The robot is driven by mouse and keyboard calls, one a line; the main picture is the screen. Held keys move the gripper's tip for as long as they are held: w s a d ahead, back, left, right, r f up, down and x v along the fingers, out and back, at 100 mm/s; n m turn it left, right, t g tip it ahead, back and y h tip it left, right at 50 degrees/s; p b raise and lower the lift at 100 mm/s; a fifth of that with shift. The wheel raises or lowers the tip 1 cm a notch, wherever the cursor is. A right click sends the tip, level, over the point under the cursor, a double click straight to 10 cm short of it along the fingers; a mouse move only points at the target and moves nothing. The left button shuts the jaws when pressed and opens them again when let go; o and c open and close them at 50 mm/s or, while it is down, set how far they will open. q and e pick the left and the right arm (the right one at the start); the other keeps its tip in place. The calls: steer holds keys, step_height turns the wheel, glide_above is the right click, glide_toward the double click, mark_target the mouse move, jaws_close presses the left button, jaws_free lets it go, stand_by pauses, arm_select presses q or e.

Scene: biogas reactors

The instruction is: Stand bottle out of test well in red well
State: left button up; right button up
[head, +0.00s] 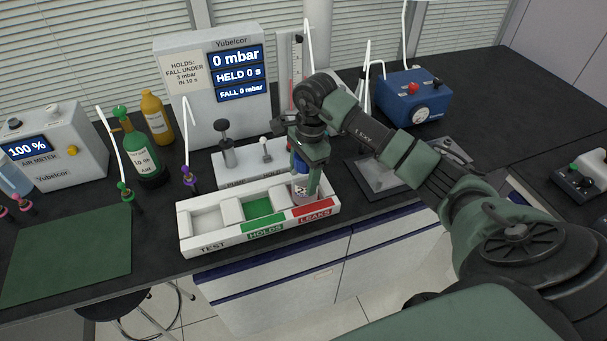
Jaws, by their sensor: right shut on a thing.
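The white tray (194,246) has three wells in a row, labelled TEST, HOLDS and LEAKS. The test well (208,218) at the left is empty. The middle well (257,208) has a green floor and is empty. The red well (325,205) at the right has a red front label. My right gripper (304,167) points down over the red well and is shut on a small bottle (301,190) with a blue top. The bottle looks upright, at the red well. I cannot tell whether its base touches the well floor. My left gripper is not in view.
Behind the tray stand a white block with plungers (242,168) and the Yubelcor display unit (192,112) reading 0 mbar. A blue pump box (415,98) is at the back right. Green and amber bottles (142,160) stand left. A green mat (70,250) lies at the front left.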

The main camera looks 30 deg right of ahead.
steer(key=o, duration=1.6)
steer(key=shift+r, duration=0.35)
steer(key=r+b, duration=0.1)
steer(key=r, duration=0.2)
steer(key=d+r+b, duration=0.1)
steer(key=r, duration=0.6)
steer(key=shift+d+r+b, duration=0.15)
steer(key=shift+r+b, duration=0.15)
steer(key=shift+b, duration=0.1)
steer(key=shift+r, duration=0.4)
